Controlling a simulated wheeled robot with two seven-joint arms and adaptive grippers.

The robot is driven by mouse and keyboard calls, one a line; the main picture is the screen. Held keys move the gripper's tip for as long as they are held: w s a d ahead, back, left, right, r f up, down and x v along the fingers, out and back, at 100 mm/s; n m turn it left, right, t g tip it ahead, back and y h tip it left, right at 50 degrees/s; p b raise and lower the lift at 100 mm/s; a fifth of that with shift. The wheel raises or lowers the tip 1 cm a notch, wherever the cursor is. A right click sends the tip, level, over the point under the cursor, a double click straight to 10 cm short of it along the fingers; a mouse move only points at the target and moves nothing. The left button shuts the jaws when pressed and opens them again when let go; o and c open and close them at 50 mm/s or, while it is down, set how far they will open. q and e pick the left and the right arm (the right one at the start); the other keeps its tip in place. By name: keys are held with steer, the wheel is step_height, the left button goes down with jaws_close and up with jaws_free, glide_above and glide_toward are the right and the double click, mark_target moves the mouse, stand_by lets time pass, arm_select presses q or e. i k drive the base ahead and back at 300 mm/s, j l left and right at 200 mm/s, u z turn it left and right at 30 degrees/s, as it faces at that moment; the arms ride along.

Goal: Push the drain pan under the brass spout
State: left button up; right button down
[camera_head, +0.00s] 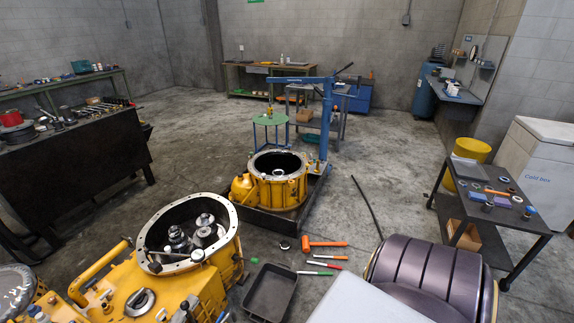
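A dark, shallow rectangular pan (270,291), which looks like the drain pan, lies on the floor at the bottom centre. It sits just right of the large yellow transmission housing (205,283) with its open round flange. Small fittings show on the housing's right side near the pan, but I cannot make out which one is the brass spout. I cannot tell whether the pan lies under any spout. Neither of my grippers is in view.
An orange mallet (326,244) and several coloured-handled tools lie right of the pan. Behind stands a second yellow housing (279,190) on a black tray, beside a blue hoist (326,115). A dark cart (489,213) stands at right. Open concrete floor lies left of centre.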

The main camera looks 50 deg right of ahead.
mark_target(267, 299)
steer(key=z, duration=1.45)
steer(key=i+l+u, duration=0.3)
steer(key=u, duration=0.15)
steer(key=i+l+u, duration=0.25)
steer(key=l+u, duration=0.2)
